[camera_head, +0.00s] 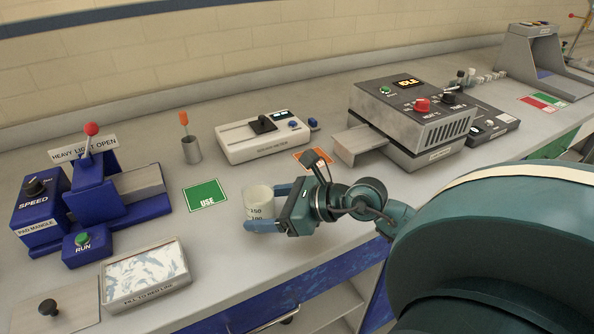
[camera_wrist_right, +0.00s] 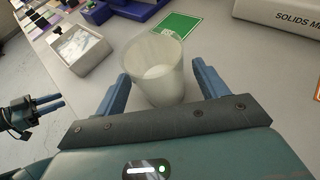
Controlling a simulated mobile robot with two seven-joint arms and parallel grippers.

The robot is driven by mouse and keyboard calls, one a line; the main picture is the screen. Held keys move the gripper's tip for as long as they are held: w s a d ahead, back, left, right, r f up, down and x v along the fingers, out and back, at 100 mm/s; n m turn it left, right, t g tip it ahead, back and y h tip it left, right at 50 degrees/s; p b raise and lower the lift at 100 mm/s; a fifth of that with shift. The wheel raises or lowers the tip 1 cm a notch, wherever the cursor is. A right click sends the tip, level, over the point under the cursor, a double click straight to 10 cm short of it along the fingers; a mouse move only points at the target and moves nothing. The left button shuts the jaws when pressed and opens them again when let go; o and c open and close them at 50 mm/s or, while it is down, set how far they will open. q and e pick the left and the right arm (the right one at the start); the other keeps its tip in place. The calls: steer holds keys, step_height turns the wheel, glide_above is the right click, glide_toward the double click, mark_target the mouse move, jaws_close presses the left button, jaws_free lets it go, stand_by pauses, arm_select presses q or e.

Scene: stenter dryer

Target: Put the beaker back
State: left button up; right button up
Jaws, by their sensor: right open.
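The beaker (camera_head: 258,199) is a pale, translucent cup with volume marks. It appears upright on the grey bench, just right of the green USE card (camera_head: 205,195). My right gripper (camera_head: 266,208) is open, with one blue finger on each side of the beaker. In the right wrist view the beaker (camera_wrist_right: 154,68) stands between the two spread fingers (camera_wrist_right: 165,92), with small gaps showing. Its inside looks whitish; I cannot tell if it holds anything. My left gripper (camera_wrist_right: 48,104) shows only at the left edge of the right wrist view, away from the beaker.
A solids meter (camera_head: 262,137) and a metal cup with an orange-handled tool (camera_head: 191,149) stand behind. The blue pad mangle (camera_head: 105,195) and a tray (camera_head: 146,275) are left. The dryer unit (camera_head: 420,115) is at right.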

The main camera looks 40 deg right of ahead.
arm_select(q)
steer(key=shift+f+b, duration=0.45)
steer(key=shift+b, duration=0.15)
arm_select(e)
steer(key=v, duration=1)
steer(key=shift+s+r, duration=0.1)
steer(key=shift+s, duration=0.1)
arm_select(q)
steer(key=shift+d, duration=0.1)
arm_select(e)
steer(key=shift+d, duration=0.1)
